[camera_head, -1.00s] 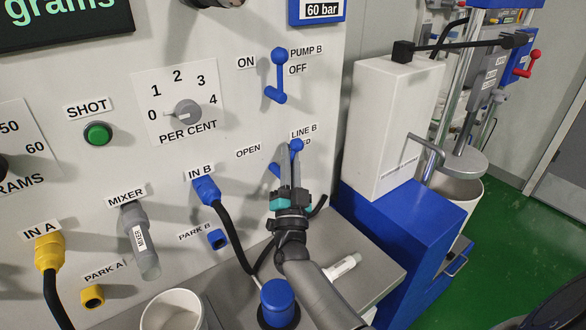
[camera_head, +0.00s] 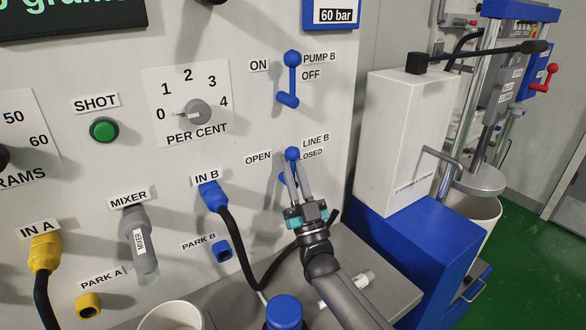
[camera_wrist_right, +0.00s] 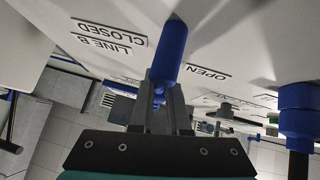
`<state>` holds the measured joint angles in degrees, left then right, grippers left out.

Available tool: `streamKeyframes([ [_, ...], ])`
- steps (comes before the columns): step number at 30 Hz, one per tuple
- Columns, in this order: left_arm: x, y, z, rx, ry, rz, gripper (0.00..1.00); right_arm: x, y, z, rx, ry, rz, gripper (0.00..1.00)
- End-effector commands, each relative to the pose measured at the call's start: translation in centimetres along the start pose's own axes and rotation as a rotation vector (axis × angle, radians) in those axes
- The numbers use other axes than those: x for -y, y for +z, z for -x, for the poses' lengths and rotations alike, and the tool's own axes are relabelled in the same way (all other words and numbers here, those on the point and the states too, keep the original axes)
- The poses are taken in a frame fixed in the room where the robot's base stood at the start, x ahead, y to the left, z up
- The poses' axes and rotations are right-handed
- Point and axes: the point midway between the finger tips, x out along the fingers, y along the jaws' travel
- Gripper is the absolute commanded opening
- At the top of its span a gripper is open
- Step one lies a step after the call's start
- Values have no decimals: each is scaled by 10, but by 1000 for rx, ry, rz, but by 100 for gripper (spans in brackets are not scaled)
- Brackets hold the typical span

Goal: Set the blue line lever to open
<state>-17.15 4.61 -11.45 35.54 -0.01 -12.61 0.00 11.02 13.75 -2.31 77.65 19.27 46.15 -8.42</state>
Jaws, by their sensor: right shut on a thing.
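The blue line lever (camera_head: 292,155) is on the panel under the LINE B label (camera_head: 316,141). Its knob stands between the OPEN label (camera_head: 258,158) and the CLOSED label (camera_head: 311,154), covering the start of CLOSED. My right gripper (camera_head: 298,182) is shut on the lever from below and in front, hiding part of its arm and pivot. In the right wrist view the blue lever (camera_wrist_right: 170,52) rises from between the fingers (camera_wrist_right: 160,105), between the two labels. My left gripper is not in view.
The PUMP B lever (camera_head: 291,80) is above. The blue IN B plug (camera_head: 210,196) and its black hose are left of my right arm. Below are a grey shelf (camera_head: 388,283) and a blue-capped container (camera_head: 284,311). A white box (camera_head: 400,135) on a blue base stands right.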

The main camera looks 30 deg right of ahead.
Motion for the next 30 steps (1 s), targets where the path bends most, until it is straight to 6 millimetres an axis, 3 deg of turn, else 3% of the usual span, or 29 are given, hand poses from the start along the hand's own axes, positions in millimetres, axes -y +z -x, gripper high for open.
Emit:
streamKeyframes([
  [1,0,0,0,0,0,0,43,-2,-8,-6,-29,2,7,0],
  [11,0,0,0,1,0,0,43,-2,-8,-6,-29,0,7,0],
  [12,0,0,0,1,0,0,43,-2,-8,-6,-29,0,7,19],
  [19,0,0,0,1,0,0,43,-1,-8,-5,-27,-1,4,44],
  [30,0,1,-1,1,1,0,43,0,-3,8,-13,-1,2,44],
])
